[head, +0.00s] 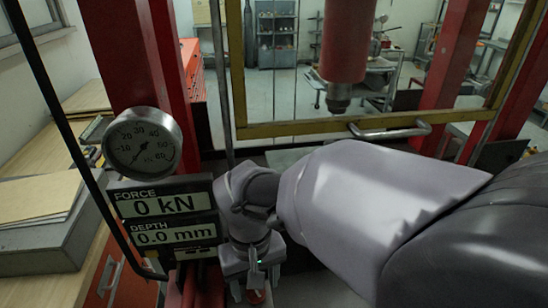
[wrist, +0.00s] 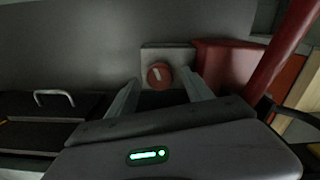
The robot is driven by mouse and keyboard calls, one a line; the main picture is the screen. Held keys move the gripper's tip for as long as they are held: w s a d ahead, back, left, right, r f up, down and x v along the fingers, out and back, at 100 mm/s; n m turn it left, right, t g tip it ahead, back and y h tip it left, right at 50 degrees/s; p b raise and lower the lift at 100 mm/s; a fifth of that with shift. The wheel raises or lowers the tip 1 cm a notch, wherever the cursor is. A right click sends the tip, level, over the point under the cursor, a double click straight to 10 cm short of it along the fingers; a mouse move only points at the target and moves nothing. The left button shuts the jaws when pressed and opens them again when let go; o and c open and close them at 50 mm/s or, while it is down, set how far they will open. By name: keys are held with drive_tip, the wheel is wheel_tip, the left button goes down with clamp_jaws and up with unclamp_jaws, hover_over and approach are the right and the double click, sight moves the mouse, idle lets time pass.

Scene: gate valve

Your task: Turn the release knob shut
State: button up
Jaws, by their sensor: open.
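The release knob (wrist: 160,76) is round and red with a pale slanted bar on its face, and sits on a grey block (wrist: 167,53) in the wrist view. In the head view a little of the red knob (head: 256,297) shows at the bottom edge, below my gripper (head: 255,284). My gripper (wrist: 160,82) is open, with one finger to each side of the knob in the wrist view. It holds nothing. I cannot tell how far the fingertips are from the knob, and no contact shows.
A dial gauge (head: 142,142) and a display panel (head: 164,216) reading 0 kN and 0.0 mm stand left of my arm. Red press posts, a yellow-framed guard (head: 300,128) and a red ram (head: 347,45) are behind. A wooden bench (head: 40,215) is at left.

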drive_tip(key=shift+f, duration=0.75)
drive_tip(key=shift+c, duration=0.3)
clamp_jaws()
drive_tip(key=m, duration=0.4)
drive_tip(key=shift+m, duration=0.3)
drive_tip(key=shift+o, duration=0.3)
unclamp_jaws()
